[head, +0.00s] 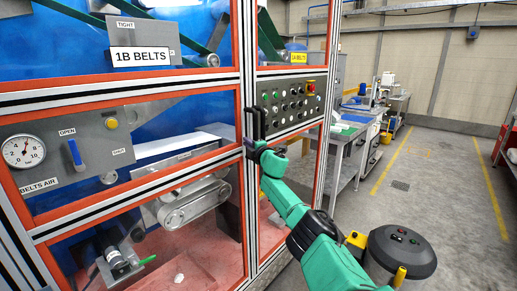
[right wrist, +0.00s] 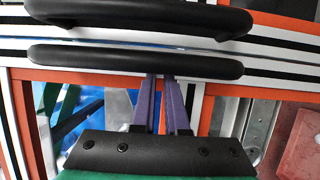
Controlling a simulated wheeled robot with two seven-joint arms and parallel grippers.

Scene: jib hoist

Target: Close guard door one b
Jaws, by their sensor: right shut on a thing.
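Guard door one b appears to be the orange-framed door (head: 120,93) at the left in the head view, with the 1B BELTS sign (head: 140,56) behind its clear panels. Its edge lies close beside the neighbouring door at the middle posts; I cannot tell if a small gap is left. My right gripper (head: 250,144) is at the black handle (head: 247,123) on that edge. In the right wrist view, the purple fingers (right wrist: 160,77) are shut on the nearer black handle (right wrist: 110,61). The fingertips are partly hidden by it. My left gripper is out of view.
A second black handle (right wrist: 140,14) runs parallel just beyond the held one. A button panel (head: 292,105) is behind the right door. A grey-black round unit (head: 400,252) stands at the lower right. Workbenches (head: 350,135) stand behind; the floor at right is open.

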